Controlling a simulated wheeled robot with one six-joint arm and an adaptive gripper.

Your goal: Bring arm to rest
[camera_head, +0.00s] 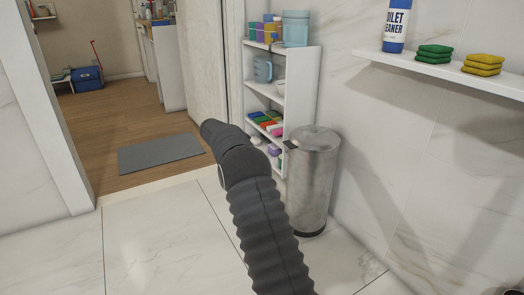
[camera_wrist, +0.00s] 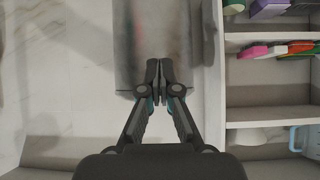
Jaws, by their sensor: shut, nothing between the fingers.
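My gripper (camera_wrist: 163,75) is in the lower middle of the wrist view. Its two fingers are shut together with nothing between them. In that view the fingertips overlap the metal bin (camera_wrist: 155,35); I cannot tell whether they touch it. In the head view my dark ribbed arm reaches up from the bottom middle, in front of the bin (camera_head: 318,180) and the open shelf. My gripper cannot be made out in the head view.
A white open shelf (camera_head: 303,95) with cups, a jug and colored items stands behind the bin. A wall shelf (camera_head: 450,72) at upper right holds a toilet cleaner bottle (camera_head: 396,25) and sponges. A doorway opens at left, with a grey mat (camera_head: 160,152) beyond. Tiled floor (camera_head: 155,240) at left is clear.

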